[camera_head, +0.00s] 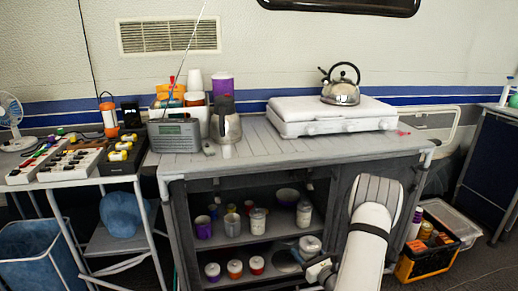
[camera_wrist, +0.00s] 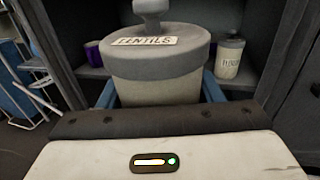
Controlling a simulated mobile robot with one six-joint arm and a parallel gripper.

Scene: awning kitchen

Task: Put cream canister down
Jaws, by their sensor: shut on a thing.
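The cream canister (camera_wrist: 155,88) fills the upper middle of the wrist view. It has a grey lid with a knob and a label reading "LENTILS". My gripper (camera_wrist: 158,92) is shut on it, with blue fingers at both sides of its body. In the head view the canister (camera_head: 310,244) shows small and partly hidden at the open right part of the cabinet (camera_head: 344,172), with my gripper (camera_head: 318,268) just below it. It looks upright. Whether its base touches a shelf is hidden.
The lower shelf holds small lidded jars (camera_head: 235,268). A stove (camera_head: 330,116) with a kettle (camera_head: 341,92) stands on the counter. An orange-black crate (camera_head: 425,262) stands at right.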

